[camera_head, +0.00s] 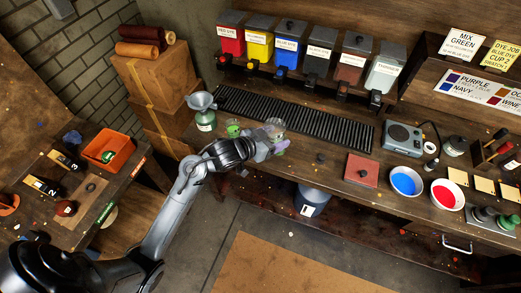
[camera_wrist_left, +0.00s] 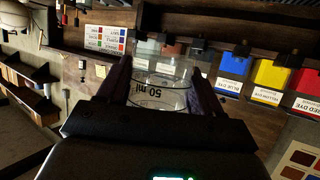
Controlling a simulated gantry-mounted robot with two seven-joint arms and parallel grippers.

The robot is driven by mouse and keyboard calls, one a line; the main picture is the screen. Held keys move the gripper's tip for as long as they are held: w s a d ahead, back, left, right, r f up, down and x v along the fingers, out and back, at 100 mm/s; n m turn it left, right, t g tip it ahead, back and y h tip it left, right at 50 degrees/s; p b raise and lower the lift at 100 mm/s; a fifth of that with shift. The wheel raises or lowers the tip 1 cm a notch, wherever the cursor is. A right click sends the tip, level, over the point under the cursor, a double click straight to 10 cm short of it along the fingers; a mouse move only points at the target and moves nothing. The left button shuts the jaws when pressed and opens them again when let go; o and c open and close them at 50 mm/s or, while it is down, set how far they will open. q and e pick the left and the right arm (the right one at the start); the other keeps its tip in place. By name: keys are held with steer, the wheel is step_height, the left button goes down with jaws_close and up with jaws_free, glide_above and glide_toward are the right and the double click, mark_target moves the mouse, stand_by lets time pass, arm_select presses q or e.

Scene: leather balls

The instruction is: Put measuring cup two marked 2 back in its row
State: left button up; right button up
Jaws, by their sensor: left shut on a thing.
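My left gripper (camera_head: 268,147) is over the front part of the bench, before the black slatted grate. It is shut on a clear measuring cup (camera_head: 275,125). In the left wrist view the cup (camera_wrist_left: 160,82) sits between the two fingers (camera_wrist_left: 162,88), with "50 ml" printed on its wall. I cannot see a 2 on it. Another small clear cup with green in it (camera_head: 232,128) stands on the bench to the left of the gripper. I cannot make out the cup's row. My right gripper is not in view.
A bottle with a funnel (camera_head: 204,115) stands left of the green cup. The slatted grate (camera_head: 300,120) lies below several dye dispensers (camera_head: 287,55). An orange bin (camera_head: 108,150) is on the left table.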

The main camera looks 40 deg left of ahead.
arm_select(q)
steer(key=a+f+n+y+b, duration=0.1)
steer(key=a+f+b, duration=0.15)
steer(key=f, duration=0.35)
steer(key=a+f+y+b, duration=0.1)
steer(key=a+f, duration=0.3)
steer(key=f, duration=0.2)
steer(key=w+a+f, duration=0.2)
steer(key=w, duration=0.1)
steer(key=w+a+f+b, duration=0.1)
steer(key=w+a+f, duration=0.1)
steer(key=w+a, duration=0.1)
steer(key=w+a+f+b, duration=0.1)
steer(key=w+a+f, duration=0.1)
steer(key=w+a, duration=0.1)
steer(key=shift+a+f, duration=0.1)
steer(key=shift+f, duration=0.2)
steer(key=shift+f+b, duration=0.45)
steer(key=shift+f, duration=1.5)
steer(key=shift+f, duration=0.1)
steer(key=shift+f, duration=0.15)
steer(key=o, duration=1.1)
steer(key=shift+o, duration=0.2)
